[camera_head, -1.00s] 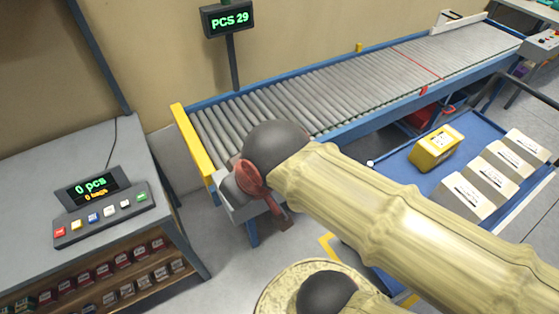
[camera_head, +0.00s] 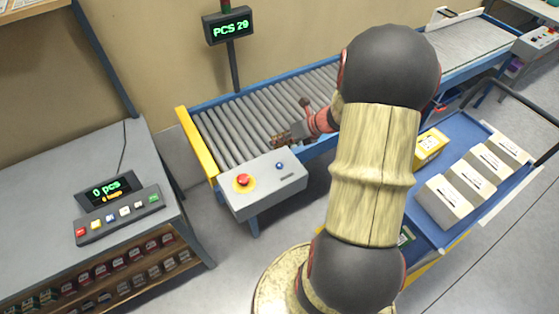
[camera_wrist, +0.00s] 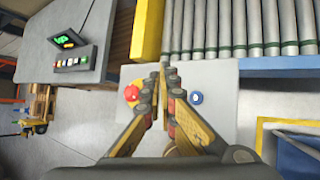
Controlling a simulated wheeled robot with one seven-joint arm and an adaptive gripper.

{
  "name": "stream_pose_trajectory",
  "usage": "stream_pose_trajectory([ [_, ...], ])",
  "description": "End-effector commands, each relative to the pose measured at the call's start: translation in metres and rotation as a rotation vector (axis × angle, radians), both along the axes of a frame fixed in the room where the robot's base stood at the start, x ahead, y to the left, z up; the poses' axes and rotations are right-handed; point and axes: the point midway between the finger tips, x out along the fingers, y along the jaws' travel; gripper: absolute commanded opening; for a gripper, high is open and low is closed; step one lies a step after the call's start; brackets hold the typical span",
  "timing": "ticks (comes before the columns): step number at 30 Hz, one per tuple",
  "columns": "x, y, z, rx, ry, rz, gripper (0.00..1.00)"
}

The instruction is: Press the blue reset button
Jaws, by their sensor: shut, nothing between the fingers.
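The blue reset button (camera_head: 280,166) is a small round button on the right part of a grey control box (camera_head: 262,199) at the near end of the roller conveyor. A red mushroom button (camera_head: 243,180) on a yellow base sits to its left on the box. My gripper (camera_head: 278,138) is shut and empty, above and behind the box near the rollers. In the wrist view my fingertips (camera_wrist: 163,66) show between the red button (camera_wrist: 132,93) and the blue button (camera_wrist: 196,97). The blue button is unobstructed there, and my fingers appear apart from it.
The roller conveyor (camera_head: 232,122) has a yellow end plate (camera_head: 196,144). A keypad (camera_head: 118,214) with coloured buttons and a display stands on the left table. A blue cart (camera_head: 412,216) with white boxes and a yellow box is at the right. A display on a post reads PCS 29.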

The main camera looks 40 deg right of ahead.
Motion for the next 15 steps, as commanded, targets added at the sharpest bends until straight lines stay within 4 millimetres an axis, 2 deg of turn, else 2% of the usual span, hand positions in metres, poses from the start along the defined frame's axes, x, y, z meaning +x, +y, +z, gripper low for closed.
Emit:
stream_pose_trajectory([
  [1, -0.0023, -0.0084, -0.0031, 0.033, 0.007, -0.051, 0.0],
  [4, -0.0038, -0.0165, -0.008, 0.069, 0.012, -0.107, 0.0],
  [15, -0.0035, -0.0171, -0.0093, 0.074, 0.012, -0.113, 0.0],
])
